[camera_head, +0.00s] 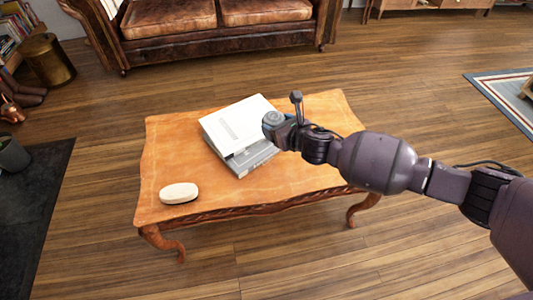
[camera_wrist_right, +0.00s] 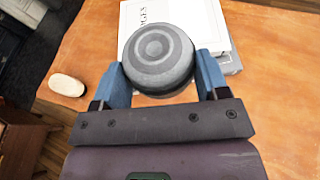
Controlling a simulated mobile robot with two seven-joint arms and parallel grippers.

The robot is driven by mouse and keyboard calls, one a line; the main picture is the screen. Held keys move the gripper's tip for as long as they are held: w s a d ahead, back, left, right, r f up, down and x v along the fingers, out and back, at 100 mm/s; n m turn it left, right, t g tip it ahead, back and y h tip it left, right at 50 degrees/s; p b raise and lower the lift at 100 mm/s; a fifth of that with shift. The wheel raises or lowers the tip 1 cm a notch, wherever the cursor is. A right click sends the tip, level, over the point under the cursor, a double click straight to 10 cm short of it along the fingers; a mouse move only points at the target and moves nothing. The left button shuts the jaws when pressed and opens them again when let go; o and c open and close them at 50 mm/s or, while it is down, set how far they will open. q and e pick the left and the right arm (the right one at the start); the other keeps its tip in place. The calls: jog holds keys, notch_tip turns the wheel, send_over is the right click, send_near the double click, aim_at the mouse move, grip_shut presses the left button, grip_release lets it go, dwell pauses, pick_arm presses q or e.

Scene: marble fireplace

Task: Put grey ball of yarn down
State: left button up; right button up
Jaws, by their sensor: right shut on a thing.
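The grey ball of yarn (camera_wrist_right: 158,58) is held between the two blue fingers of my right gripper (camera_wrist_right: 160,75) in the right wrist view. In the head view the grey yarn (camera_head: 274,118) shows at the tip of my right gripper (camera_head: 273,126), in front of the books. The wooden table (camera_head: 165,145) stands below it. I cannot tell the exact height of the yarn above the books or table. My left gripper is not in view.
A white book (camera_head: 235,118) lies on a grey book (camera_head: 258,158) at the table's middle. A white oval object (camera_head: 179,193) sits at the front left. The table's front right (camera_head: 305,180) is clear. A leather sofa (camera_head: 210,30) stands behind.

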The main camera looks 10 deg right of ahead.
jog(key=b, duration=0.6)
send_over(276, 172)
notch_tip(276, 172, down, 14)
jog(key=shift+s+f, duration=0.1)
jog(key=shift+f, duration=0.4)
notch_tip(276, 172, down, 4)
jog(key=shift+r+b, duration=0.1)
jog(key=shift+b, duration=0.9)
jog(key=shift+f, duration=0.3)
jog(key=shift+r, duration=0.25)
jog(key=shift+f, duration=0.15)
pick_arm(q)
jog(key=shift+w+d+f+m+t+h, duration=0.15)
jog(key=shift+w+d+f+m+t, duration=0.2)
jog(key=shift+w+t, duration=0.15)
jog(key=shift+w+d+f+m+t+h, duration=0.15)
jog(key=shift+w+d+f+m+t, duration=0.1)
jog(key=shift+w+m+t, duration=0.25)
pick_arm(e)
jog(key=o, duration=0.9)
jog(key=shift+o, duration=0.2)
